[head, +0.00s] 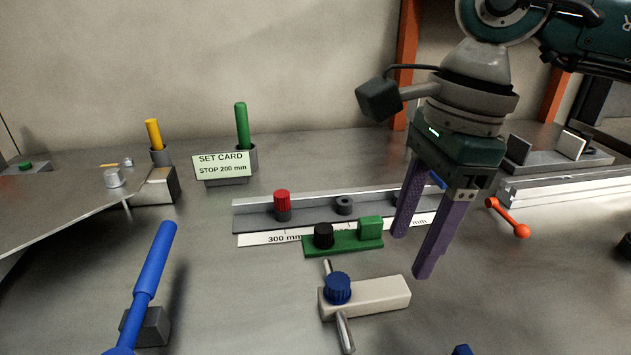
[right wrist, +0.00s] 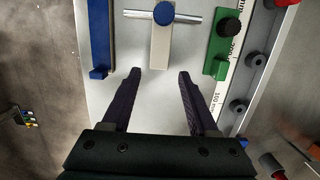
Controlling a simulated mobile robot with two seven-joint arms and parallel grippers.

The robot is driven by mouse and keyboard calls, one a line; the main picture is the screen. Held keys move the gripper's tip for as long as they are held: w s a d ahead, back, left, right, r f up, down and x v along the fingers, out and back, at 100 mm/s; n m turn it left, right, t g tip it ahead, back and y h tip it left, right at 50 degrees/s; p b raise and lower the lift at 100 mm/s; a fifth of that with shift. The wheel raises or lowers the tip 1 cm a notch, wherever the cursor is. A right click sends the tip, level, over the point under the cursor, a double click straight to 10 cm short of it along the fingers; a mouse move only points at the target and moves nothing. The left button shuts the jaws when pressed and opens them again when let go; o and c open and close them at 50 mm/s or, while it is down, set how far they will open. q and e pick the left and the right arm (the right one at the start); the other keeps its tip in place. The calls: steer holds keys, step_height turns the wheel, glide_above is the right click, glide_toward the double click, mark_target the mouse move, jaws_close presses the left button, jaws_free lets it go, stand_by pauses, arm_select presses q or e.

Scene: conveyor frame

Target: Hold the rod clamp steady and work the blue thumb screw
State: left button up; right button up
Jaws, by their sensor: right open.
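The rod clamp (head: 385,294) is a beige block lying on the grey table, with a silver rod (head: 346,333) passing through its left end. The blue thumb screw (head: 338,287) sits on top of that end. My right gripper (head: 413,255) is open and empty, its purple fingers pointing down behind and right of the block. In the right wrist view the open fingertips (right wrist: 159,77) lie just short of the clamp's near end (right wrist: 160,50), one to each side of its line. The blue screw (right wrist: 164,13) is at the top there. My left gripper is not in view.
A green stop (head: 345,245) with a black knob lies just behind the clamp, before a scaled rail (head: 255,221) with a red knob (head: 282,201). A blue-handled lever (head: 153,260) stands left. A set card (head: 221,167) reads STOP 200 mm. An orange-red handle (head: 510,219) is right.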

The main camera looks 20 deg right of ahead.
mark_target(393, 286)
steer(key=f+b, duration=0.1)
steer(key=f, duration=0.1)
steer(key=f+b, duration=0.2)
steer(key=a+f+b, duration=0.1)
steer(key=f+b, duration=0.1)
steer(key=f, duration=0.1)
steer(key=shift+w+f, duration=0.1)
steer(key=shift+c, duration=0.8)
jaws_close()
steer(key=shift+c, duration=1.4)
jaws_free()
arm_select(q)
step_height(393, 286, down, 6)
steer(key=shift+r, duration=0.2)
arm_select(e)
jaws_close()
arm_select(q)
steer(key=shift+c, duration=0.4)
